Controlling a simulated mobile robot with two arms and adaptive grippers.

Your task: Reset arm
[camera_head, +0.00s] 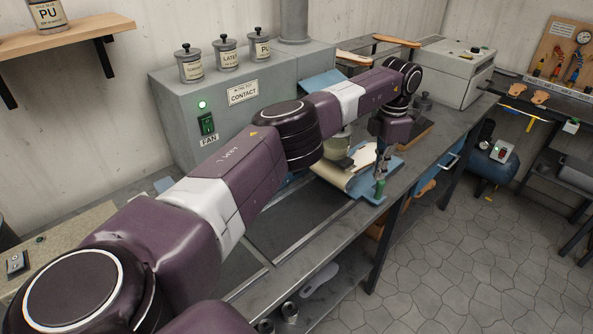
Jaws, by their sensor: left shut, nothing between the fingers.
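My left arm reaches from the lower left across the workbench (425,150). My left gripper (380,189) hangs pointing down at the arm's far end, small in the picture. It is shut with nothing in it. It is over or just beside the front right corner of a blue tray or mat (396,166). I cannot tell whether its tips touch anything. My right gripper is not in view.
A grey fan cabinet (168,108) with several lidded cans (227,52) stands behind my arm. A grey machine (452,72) stands at the bench's far end. A blue compressor tank (490,168) is on the floor at right. The tiled floor (470,260) in front is clear.

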